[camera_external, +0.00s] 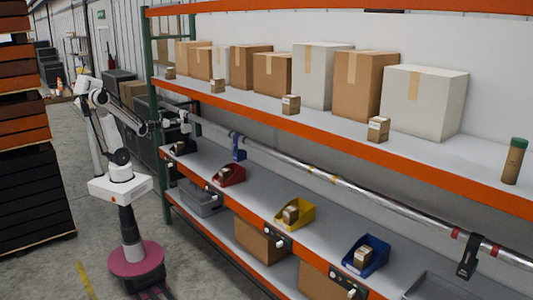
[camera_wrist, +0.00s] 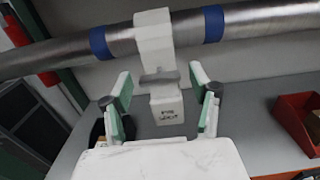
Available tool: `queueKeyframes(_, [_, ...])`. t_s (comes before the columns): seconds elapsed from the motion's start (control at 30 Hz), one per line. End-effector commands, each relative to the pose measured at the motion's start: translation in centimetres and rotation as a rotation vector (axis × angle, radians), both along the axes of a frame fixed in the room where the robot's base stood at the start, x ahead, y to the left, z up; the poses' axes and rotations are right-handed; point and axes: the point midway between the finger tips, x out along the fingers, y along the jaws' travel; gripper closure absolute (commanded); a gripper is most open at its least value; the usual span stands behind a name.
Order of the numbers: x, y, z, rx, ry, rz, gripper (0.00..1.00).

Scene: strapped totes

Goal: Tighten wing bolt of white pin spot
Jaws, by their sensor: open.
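The white pin spot (camera_wrist: 167,108) hangs from a metal pipe (camera_wrist: 262,24) by a white clamp (camera_wrist: 153,32) between two blue bands. Its lower box carries dark lettering, hard to read. A grey bar-shaped piece (camera_wrist: 158,79), apparently the wing bolt, sticks out below the pipe on the near side. My gripper (camera_wrist: 160,77) is open, with one finger on each side of the grey piece and no visible contact. In the external view my gripper (camera_external: 154,127) is at the pipe's left end, close to the small white fixture (camera_external: 184,121).
A blue fixture (camera_external: 239,149) and a black clamp (camera_external: 468,257) hang along the pipe. Red (camera_external: 228,175), yellow (camera_external: 306,216) and blue (camera_external: 376,256) bins stand on the shelf below. Boxes line the upper shelf, behind its orange beam (camera_external: 330,128).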

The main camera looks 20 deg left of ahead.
Motion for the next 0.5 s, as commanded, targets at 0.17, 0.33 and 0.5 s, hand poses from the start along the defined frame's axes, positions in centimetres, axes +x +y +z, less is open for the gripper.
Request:
queueKeyframes(0.17, [0.22,-0.13,-0.02,0.000,0.000,0.000,0.43])
queueKeyframes(0.33, [0.20,-0.11,-0.02,0.000,0.000,0.000,0.43])
queueKeyframes(0.5, [0.19,-0.10,-0.02,0.000,0.000,0.000,0.66])
